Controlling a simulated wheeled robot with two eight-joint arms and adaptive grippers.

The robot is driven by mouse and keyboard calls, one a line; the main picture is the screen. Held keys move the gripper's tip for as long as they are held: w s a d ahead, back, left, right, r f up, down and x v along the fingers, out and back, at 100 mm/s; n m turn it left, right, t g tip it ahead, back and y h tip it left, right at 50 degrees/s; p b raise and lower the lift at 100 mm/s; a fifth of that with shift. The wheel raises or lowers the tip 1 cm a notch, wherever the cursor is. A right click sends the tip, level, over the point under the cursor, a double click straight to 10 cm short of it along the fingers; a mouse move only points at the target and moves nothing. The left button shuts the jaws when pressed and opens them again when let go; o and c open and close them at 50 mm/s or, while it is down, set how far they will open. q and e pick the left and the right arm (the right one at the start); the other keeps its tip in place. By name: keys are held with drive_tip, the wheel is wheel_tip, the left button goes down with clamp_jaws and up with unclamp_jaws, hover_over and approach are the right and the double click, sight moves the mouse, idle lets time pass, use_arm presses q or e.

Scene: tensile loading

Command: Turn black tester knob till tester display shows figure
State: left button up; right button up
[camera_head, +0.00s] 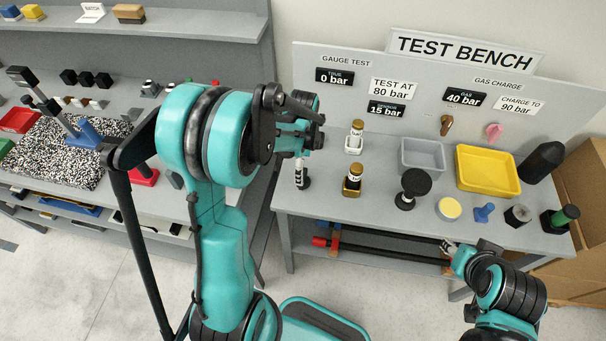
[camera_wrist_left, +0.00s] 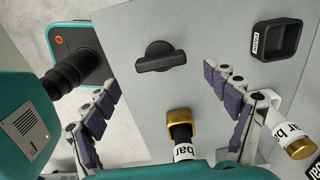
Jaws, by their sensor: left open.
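The black knob (camera_wrist_left: 160,57), with a bar-shaped grip, is on the grey bench top in the left wrist view. My left gripper (camera_wrist_left: 161,79) is open, with one finger on each side just short of the knob, and nothing is between its pads.
Two brass-capped cylinders (camera_head: 352,180) (camera_head: 356,135) stand right of my left gripper and show below the knob in the wrist view. A black round-topped piece (camera_head: 413,182), grey tray (camera_head: 423,168) and yellow tray (camera_head: 489,187) are farther right. A signboard (camera_head: 340,52) backs the bench.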

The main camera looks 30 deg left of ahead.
use_arm(q)
wheel_tip(320, 180, down, 5)
drive_tip(key=shift+b, duration=0.45)
drive_tip(key=c, duration=1.2)
